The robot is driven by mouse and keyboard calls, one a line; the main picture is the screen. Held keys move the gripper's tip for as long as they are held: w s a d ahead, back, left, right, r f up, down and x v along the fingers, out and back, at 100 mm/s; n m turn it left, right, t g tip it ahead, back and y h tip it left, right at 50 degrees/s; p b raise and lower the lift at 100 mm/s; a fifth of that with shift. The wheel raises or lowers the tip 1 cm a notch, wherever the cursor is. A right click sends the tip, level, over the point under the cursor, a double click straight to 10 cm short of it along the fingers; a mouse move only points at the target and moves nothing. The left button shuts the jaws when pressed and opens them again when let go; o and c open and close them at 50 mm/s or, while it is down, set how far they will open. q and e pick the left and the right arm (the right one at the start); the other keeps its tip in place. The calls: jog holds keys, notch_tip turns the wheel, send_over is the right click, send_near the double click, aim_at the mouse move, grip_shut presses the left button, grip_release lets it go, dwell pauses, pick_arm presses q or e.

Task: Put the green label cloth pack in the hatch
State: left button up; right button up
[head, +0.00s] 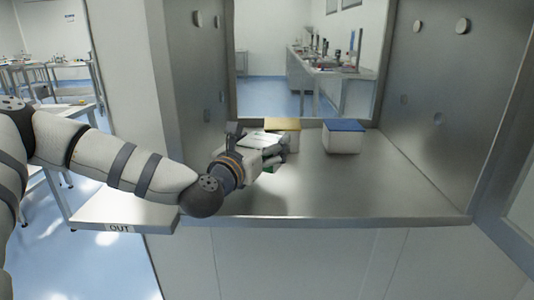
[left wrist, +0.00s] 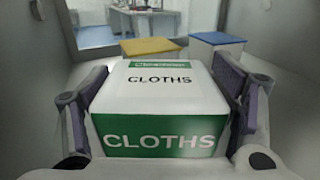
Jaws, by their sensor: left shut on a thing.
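The green label cloth pack (left wrist: 160,105) is a white box with a green band and the word CLOTHS, seen large in the left wrist view. My left gripper (left wrist: 160,110) has a finger on each side of it and is shut on it. In the head view my left gripper (head: 270,150) is inside the steel hatch (head: 330,190), over its floor. The pack is mostly hidden there by the gripper; a bit of green shows below. I cannot tell whether the pack touches the floor. My right gripper is not in view.
A yellow-topped pack (head: 283,124) and a blue-topped pack (head: 343,136) stand at the back of the hatch, beyond my gripper. The hatch floor at the front and right is clear. A shelf marked OUT (head: 120,228) juts out at the left. Steel walls flank the hatch.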

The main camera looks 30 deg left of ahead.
pick_arm(q)
jog(key=f, duration=0.1)
jog(key=w+f+b, duration=0.1)
jog(key=f, duration=0.3)
jog(key=shift+w+a+f+b, duration=0.25)
jog(key=shift+w+a+b, duration=0.05)
jog(key=shift+a, duration=0.05)
jog(key=shift+s+d+r, duration=0.2)
jog(key=shift+s+r, duration=0.35)
jog(key=shift+r, duration=0.2)
jog(key=shift+c, duration=0.7)
jog(key=shift+w+f, duration=0.2)
jog(key=shift+f, duration=0.15)
jog(key=o, duration=1.5)
jog(key=shift+r, duration=0.1)
jog(key=shift+o, duration=0.2)
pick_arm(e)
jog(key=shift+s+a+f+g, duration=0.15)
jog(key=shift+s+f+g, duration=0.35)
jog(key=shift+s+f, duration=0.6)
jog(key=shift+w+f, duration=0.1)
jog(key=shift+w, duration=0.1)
